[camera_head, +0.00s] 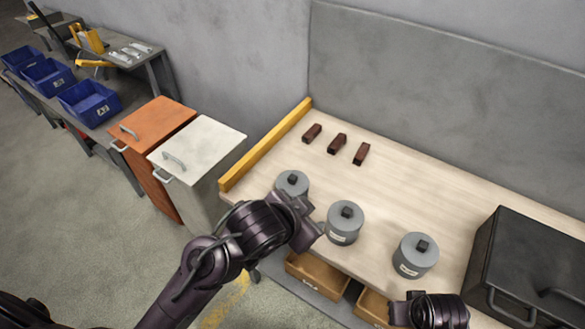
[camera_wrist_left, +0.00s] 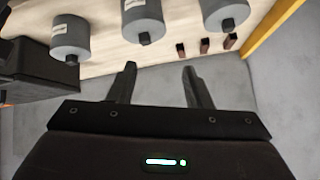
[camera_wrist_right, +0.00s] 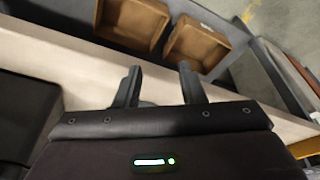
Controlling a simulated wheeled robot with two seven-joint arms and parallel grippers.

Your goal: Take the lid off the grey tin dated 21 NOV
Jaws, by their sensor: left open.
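Three grey lidded tins with dark knobs stand in a row on the wooden bench: a left tin (camera_head: 291,184), a middle tin (camera_head: 345,226) and a right tin (camera_head: 415,258). Their pale labels are too small to read, so I cannot tell which is dated 21 NOV. The left wrist view shows the three tins (camera_wrist_left: 72,36) (camera_wrist_left: 143,20) (camera_wrist_left: 222,13) beyond the fingertips. My left gripper (camera_head: 308,222) is open and empty, between the left and middle tins in the head view, partly hiding the left one. My right gripper (camera_wrist_right: 160,75) is open at the bench's front edge.
Three brown blocks (camera_head: 337,144) lie at the back of the bench (camera_head: 400,190). A black box (camera_head: 525,255) with handles stands at the right. Open wooden drawers (camera_head: 318,278) lie below the front edge. A yellow rail (camera_head: 266,146) borders the left side. The back middle is clear.

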